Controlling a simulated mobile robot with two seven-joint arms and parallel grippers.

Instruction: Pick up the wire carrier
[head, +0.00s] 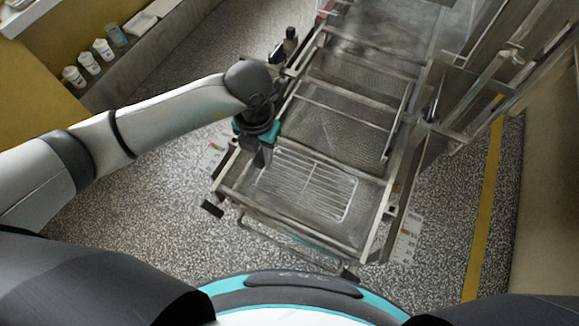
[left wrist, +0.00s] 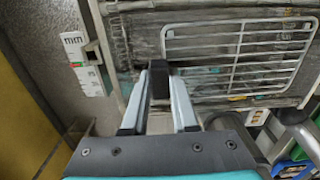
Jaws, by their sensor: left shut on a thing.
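The wire carrier (head: 316,178) is a pale metal grid lying flat over the mesh at the near end of the machine. It also shows at the upper right of the left wrist view (left wrist: 237,47). My left gripper (head: 262,162) points down at the carrier's left side. In the left wrist view my left gripper (left wrist: 158,72) is shut on a dark block beside the carrier's left edge, which appears to be its grip. The fingers hide part of this block. I cannot tell any gap between the carrier and the mesh. My right gripper is out of view.
The machine's metal frame (head: 230,198) surrounds the mesh, with rails and uprights on the right. White bottles (head: 88,63) stand on a ledge at the upper left. A yellow floor line (head: 484,215) runs at the right.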

